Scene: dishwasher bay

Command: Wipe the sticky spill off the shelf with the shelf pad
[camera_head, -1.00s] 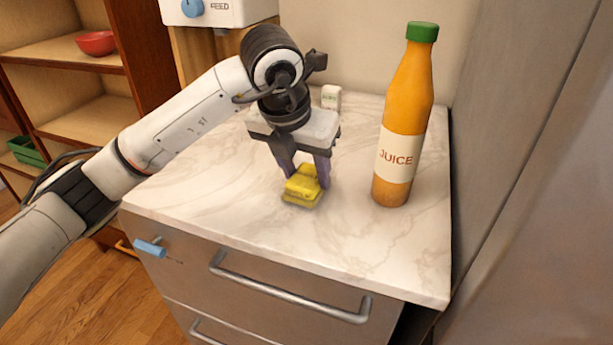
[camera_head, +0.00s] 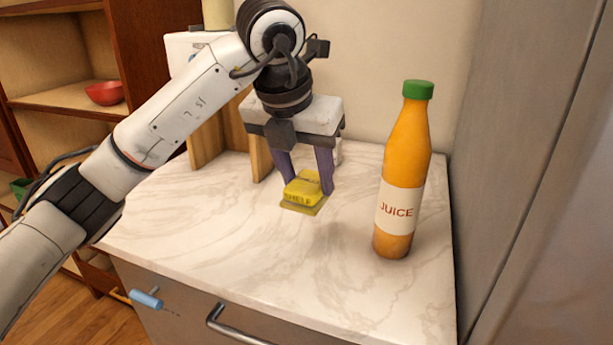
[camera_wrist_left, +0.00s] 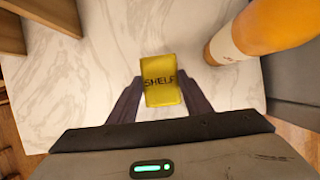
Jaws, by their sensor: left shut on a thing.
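The shelf pad (camera_head: 304,190) is a yellow block with a darker underside. My left gripper (camera_head: 308,185) is shut on it over the marble counter. It appears to be held above the counter top, though the gap is hard to judge. In the left wrist view the pad (camera_wrist_left: 161,80) sits between the two fingers, and its dark lettering reads "SHELF". A brown wooden shelf unit (camera_head: 70,100) stands at the far left of the head view. I see no spill in these frames. My right gripper is not in view.
An orange juice bottle (camera_head: 402,185) with a green cap stands upright on the counter (camera_head: 230,245), right of the pad. A red bowl (camera_head: 105,93) sits on a shelf at left. A tall grey panel (camera_head: 520,170) bounds the right side. The counter's front is clear.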

